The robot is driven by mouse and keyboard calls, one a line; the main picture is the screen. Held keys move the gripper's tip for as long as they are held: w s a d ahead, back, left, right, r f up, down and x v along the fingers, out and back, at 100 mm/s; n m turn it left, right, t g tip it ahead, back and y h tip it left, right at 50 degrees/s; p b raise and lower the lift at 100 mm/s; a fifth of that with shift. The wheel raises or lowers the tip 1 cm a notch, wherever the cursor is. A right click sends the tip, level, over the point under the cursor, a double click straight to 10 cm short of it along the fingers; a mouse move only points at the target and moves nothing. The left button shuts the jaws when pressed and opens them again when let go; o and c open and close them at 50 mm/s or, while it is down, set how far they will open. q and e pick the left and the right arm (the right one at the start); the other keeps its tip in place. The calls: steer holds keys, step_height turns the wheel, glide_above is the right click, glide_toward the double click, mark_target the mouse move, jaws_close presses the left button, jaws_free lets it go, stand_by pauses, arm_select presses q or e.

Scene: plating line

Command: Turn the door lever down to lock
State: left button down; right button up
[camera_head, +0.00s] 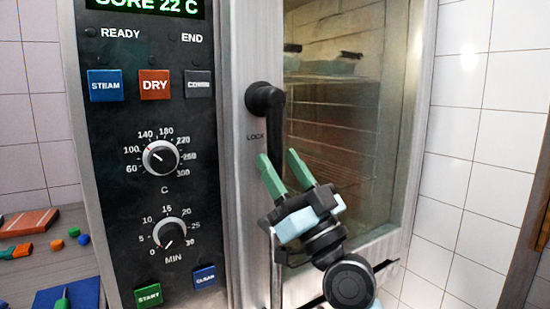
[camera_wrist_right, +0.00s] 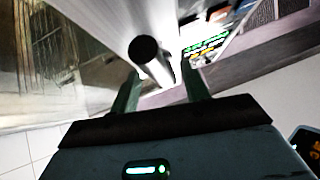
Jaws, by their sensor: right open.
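The black door lever (camera_head: 266,100) is on the oven door's left frame, its round hub at the top and its arm hanging straight down past the LOCK label. My right gripper (camera_head: 282,163) is open, its two green fingers pointing up at the lever's lower end. In the right wrist view, a dark round end (camera_wrist_right: 145,49), apparently the lever's, shows between the parted fingers of the right gripper (camera_wrist_right: 160,72). I cannot tell whether the fingers touch it. The gripper hides part of the lever's lower end in the head view. My left gripper is not in view.
The glass oven door (camera_head: 345,130) is shut, with racks behind it. The control panel (camera_head: 155,120) with buttons and two dials stands left of the lever. A counter (camera_head: 50,250) with small coloured items is at the lower left. A tiled wall (camera_head: 465,150) is on the right.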

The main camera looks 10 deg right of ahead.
steer(key=v, duration=0.4)
steer(key=shift+f+b, duration=0.1)
steer(key=shift+b, duration=0.25)
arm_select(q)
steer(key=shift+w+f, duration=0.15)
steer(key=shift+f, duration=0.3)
arm_select(e)
steer(key=shift+s+d+f, duration=0.2)
steer(key=shift+s, duration=0.1)
steer(key=shift+f, duration=0.1)
